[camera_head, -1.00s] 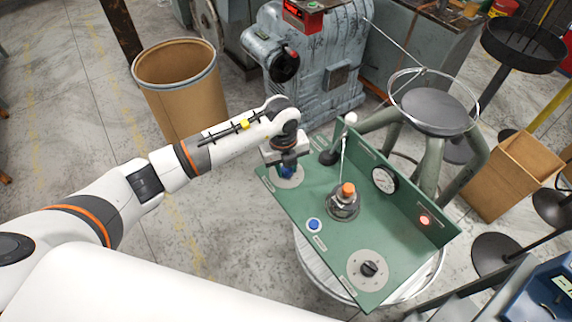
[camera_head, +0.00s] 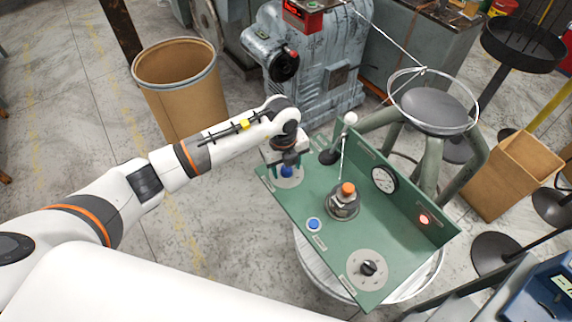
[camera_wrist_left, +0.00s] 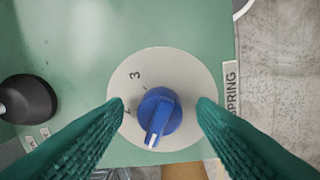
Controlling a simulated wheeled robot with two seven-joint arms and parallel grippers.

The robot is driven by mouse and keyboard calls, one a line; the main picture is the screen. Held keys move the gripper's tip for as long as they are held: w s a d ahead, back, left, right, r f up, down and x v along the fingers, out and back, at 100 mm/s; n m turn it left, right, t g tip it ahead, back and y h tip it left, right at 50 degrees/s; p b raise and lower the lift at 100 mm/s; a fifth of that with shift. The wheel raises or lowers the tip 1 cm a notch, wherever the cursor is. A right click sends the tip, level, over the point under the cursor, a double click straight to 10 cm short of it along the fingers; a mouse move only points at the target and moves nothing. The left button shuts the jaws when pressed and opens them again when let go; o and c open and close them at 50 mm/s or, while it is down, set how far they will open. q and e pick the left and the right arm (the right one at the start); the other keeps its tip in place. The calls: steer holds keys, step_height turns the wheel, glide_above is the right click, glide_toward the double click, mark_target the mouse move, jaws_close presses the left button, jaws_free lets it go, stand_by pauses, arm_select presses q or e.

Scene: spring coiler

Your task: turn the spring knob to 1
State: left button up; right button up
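The blue spring knob (camera_wrist_left: 158,115) sits on a pale round dial (camera_wrist_left: 180,67) in the left wrist view, beside a label (camera_wrist_left: 230,88) reading "PRING". Its white pointer stripe runs toward the bottom of that view, slightly left. A "3" shows at the dial's upper left; a 1 cannot be made out. My left gripper (camera_wrist_left: 162,105) is open, with its green fingers apart on either side of the knob. In the head view, the gripper (camera_head: 287,164) is just above the knob (camera_head: 287,171) at the panel's left end. My right gripper is not in view.
The green panel (camera_head: 302,202) also carries a black knob (camera_head: 368,268), a blue button (camera_head: 314,224), an orange-topped fitting (camera_head: 346,200), a gauge (camera_head: 384,180), a lit red lamp (camera_head: 424,219) and a ball-topped lever (camera_head: 343,150). A brown drum (camera_head: 183,95) stands behind my left arm.

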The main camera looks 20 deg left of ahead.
mark_target(284, 170)
arm_select(q)
step_height(284, 170, up, 12)
steer(key=b, duration=0.3)
steer(key=shift+s+a, duration=0.25)
stand_by(0.3)
